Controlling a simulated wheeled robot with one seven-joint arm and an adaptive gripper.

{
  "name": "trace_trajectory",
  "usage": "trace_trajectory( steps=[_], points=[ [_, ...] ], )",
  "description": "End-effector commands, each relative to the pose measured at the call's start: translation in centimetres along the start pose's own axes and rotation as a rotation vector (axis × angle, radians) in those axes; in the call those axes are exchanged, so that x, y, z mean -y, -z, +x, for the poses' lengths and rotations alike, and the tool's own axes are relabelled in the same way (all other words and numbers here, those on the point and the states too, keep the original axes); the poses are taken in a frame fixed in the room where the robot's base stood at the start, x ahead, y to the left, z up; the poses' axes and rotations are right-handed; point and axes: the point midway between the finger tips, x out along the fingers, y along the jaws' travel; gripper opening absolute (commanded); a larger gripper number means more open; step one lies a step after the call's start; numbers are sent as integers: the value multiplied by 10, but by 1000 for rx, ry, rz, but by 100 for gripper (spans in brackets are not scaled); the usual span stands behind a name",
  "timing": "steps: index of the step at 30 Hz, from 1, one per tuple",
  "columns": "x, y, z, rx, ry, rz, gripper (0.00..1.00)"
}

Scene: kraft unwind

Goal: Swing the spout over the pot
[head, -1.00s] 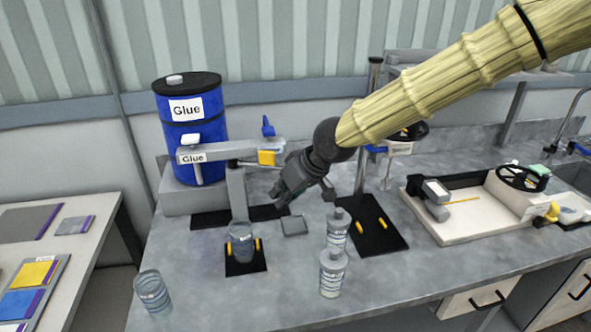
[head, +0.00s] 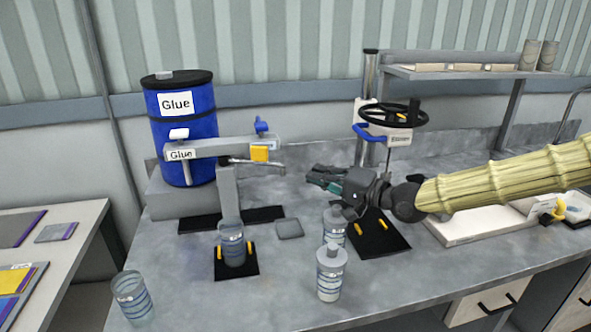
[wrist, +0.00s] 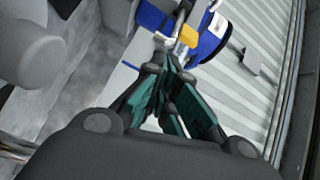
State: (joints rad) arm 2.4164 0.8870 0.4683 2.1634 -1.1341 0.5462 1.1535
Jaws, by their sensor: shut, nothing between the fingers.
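The glue stand's grey horizontal arm (head: 210,148) carries a Glue label, a yellow block (head: 259,153) and a blue knob (head: 261,127). A thin grey bar (head: 270,166), apparently the spout, points right below the yellow block, its end away from the pot. The pot (head: 232,246), a clear banded cup, stands upright on a black pad between yellow clips, in front of the post. My gripper (head: 312,178) is shut and empty, to the right of the bar's end and apparently apart from it. The wrist view shows its green-padded fingers (wrist: 178,72) and the yellow block (wrist: 188,37).
Two white bottles (head: 331,273) stand in front of my gripper. Another clear cup (head: 132,297) is at the front left. The blue Glue drum (head: 189,145) stands behind the arm. A press with a black handwheel (head: 393,114) rises behind right. A small grey plate (head: 289,229) lies flat.

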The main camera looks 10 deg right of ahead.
Motion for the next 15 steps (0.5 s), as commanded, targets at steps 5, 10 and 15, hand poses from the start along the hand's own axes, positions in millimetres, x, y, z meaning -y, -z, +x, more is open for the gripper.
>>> trace_trajectory(
  steps=[5,10,15],
  points=[
    [-5,10,-11,-40,59,71,0],
    [-5,13,-15,-52,78,93,0],
    [-5,13,-15,-52,79,94,0]
  ],
)
